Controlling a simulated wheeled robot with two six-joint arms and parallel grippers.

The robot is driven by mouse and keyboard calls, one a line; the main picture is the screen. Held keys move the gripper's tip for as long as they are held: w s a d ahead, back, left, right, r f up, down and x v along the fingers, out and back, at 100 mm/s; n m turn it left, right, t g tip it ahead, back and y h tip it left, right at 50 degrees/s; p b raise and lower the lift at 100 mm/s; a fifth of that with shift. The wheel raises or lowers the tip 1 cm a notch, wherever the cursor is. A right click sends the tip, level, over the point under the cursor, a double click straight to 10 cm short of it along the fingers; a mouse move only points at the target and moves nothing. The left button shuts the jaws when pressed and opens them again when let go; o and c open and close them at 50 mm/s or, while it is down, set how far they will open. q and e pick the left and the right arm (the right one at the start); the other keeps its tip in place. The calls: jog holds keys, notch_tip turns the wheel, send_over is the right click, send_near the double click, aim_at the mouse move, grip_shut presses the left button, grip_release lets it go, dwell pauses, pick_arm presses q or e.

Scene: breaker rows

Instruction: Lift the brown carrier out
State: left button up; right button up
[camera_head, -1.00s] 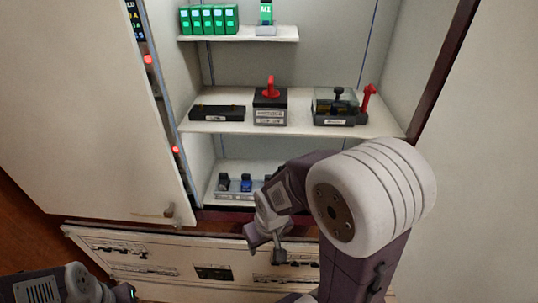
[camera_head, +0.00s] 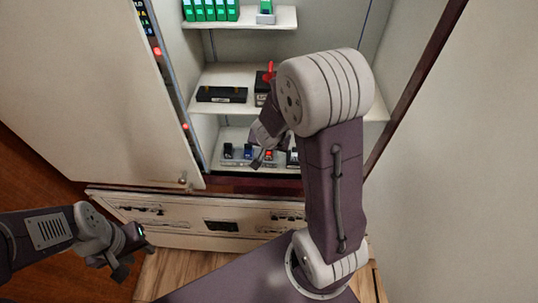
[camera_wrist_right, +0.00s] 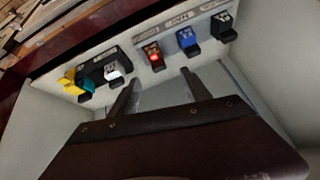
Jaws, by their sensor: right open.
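I cannot make out a brown carrier for certain in either view. The bottom shelf holds a row of small carriers on a pale rail: a black one (camera_wrist_right: 223,27), a blue one (camera_wrist_right: 188,39), a red-lit one (camera_wrist_right: 153,55), a white one (camera_wrist_right: 113,71) and a yellow one (camera_wrist_right: 73,80). My right gripper (camera_wrist_right: 162,76) is open and empty, its two fingers pointing toward the rail near the red-lit carrier. In the head view my right gripper (camera_head: 259,160) is in front of that shelf, partly hidden by its arm. My left gripper (camera_head: 110,268) hangs low at the left, away from the cabinet.
The top shelf holds several green modules (camera_head: 210,10). The open cabinet door (camera_head: 90,90) stands left. A pale drawer front (camera_head: 170,213) lies below the shelves.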

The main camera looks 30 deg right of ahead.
aim_at(270, 151)
jog(key=b+x, duration=0.3)
jog(key=shift+f, duration=0.5)
jog(key=shift+w+d, duration=0.1)
jog(key=shift+w, duration=0.15)
jog(key=b+x, duration=0.1)
jog(key=x, duration=0.1)
jog(key=b+x, duration=0.2)
jog(key=shift+d+f, duration=0.35)
jog(key=shift+f, duration=0.05)
jog(key=shift+w, duration=0.1)
grip_shut()
